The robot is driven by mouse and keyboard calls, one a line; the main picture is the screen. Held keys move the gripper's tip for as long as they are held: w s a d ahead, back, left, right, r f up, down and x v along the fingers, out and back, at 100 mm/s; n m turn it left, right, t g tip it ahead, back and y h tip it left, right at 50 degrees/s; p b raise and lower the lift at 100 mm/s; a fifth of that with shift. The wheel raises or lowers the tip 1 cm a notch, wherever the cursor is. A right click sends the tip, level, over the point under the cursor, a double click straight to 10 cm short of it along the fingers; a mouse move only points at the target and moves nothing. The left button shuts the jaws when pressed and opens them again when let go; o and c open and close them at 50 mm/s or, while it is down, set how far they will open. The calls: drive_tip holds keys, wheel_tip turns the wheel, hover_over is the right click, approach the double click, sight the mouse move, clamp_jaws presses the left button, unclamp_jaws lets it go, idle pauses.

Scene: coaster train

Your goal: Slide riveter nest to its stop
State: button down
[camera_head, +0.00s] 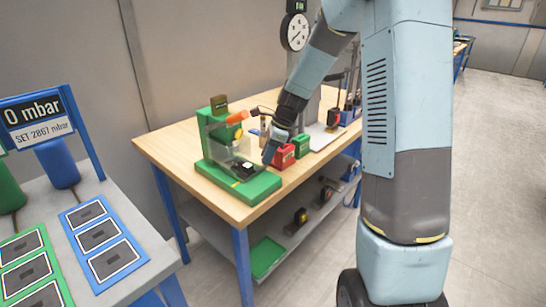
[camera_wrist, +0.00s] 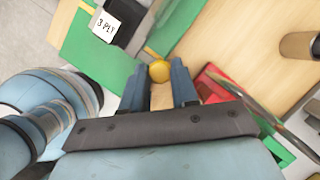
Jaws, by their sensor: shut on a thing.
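The riveter (camera_head: 262,188) is a green machine with a clear guard and an orange handle (camera_head: 237,117), on the near left part of the wooden bench. A dark nest (camera_head: 244,167) with a white-topped piece sits low on its green base. In the wrist view the dark nest (camera_wrist: 128,14) carries a white label reading "3-PLY". How the knob joins the nest is hidden. In the head view my gripper (camera_head: 268,155) is at the riveter's right side, its fingertips partly hidden.
Red (camera_head: 281,156) and green (camera_head: 301,145) boxes stand close to the right of my gripper. A dial gauge (camera_head: 294,32) stands at the back. A blue-framed gauge stand (camera_head: 40,115) with trays is at far left.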

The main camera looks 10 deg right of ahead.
drive_tip(key=shift+d, duration=0.1)
drive_tip(key=c, duration=0.9)
unclamp_jaws()
drive_tip(key=shift+o, duration=0.2)
drive_tip(key=shift+r, duration=0.1)
drive_tip(key=w+v, duration=0.1)
drive_tip(key=v, duration=1.2)
drive_tip(key=shift+s+r, duration=0.3)
drive_tip(key=shift+s, duration=0.15)
drive_tip(key=s+r+n+t+h, duration=0.2)
drive_tip(key=s+n, duration=0.8)
drive_tip(key=s, duration=0.5)
drive_tip(key=s+d+r+n+t+h, duration=0.1)
drive_tip(key=s+r+n, duration=0.4)
drive_tip(key=s+n, duration=0.5)
drive_tip(key=s+t+h, duration=0.1)
drive_tip(key=s, duration=0.4)
drive_tip(key=shift+s+r+t+h, duration=0.2)
drive_tip(key=shift+r+t+h, duration=0.1)
drive_tip(key=shift+t, duration=0.1)
